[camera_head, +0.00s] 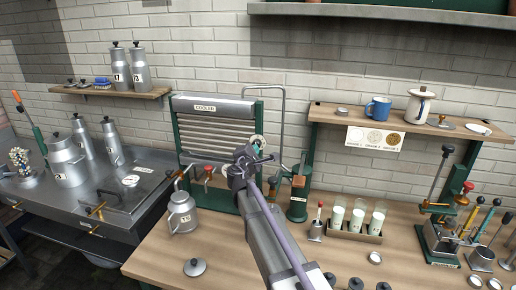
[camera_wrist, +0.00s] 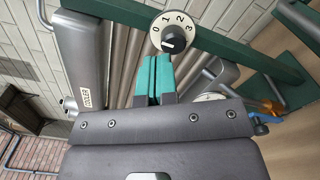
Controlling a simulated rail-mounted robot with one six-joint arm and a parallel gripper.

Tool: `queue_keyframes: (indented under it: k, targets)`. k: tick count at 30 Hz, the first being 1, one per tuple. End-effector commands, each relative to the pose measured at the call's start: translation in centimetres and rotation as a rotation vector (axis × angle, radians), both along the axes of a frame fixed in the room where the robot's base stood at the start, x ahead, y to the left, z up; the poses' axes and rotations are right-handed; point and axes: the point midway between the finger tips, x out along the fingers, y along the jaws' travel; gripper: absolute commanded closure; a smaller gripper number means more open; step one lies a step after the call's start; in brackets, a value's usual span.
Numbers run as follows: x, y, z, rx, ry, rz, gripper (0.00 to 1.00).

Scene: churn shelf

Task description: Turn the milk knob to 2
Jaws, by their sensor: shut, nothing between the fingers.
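The cooler (camera_head: 213,125) is a ribbed metal panel in a green frame at the back of the bench. A round white dial with a black milk knob (camera_wrist: 173,39) is on its green frame, with the numbers 0, 1, 2 and 3 along its upper rim. A pale mark shows on the knob's lower left; I cannot tell which number it is set to. The dial also shows in the head view (camera_head: 258,139), partly behind my gripper. My gripper (camera_wrist: 155,58) is shut and empty, its teal fingertips just below the dial, apparently not touching the knob.
A milk can (camera_head: 182,213) stands in front of the cooler. A rack of milk glasses (camera_head: 355,235) and a hand press (camera_head: 440,238) stand to the right. A bent metal pipe (camera_head: 283,110) rises beside the cooler. The bench front is clear around a loose lid (camera_head: 195,267).

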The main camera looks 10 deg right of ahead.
Motion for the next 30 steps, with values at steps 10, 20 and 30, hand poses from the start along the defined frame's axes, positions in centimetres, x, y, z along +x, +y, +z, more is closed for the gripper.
queue_keyframes:
  k: [10,20,30]
  targets:
    - [4.6,-2.3,0.0,0.002,0.000,-0.004,1.00]
    - [5.9,-3.3,0.0,0.002,-0.001,-0.006,1.00]
    - [6.1,-3.4,-0.1,0.001,-0.001,-0.009,1.00]
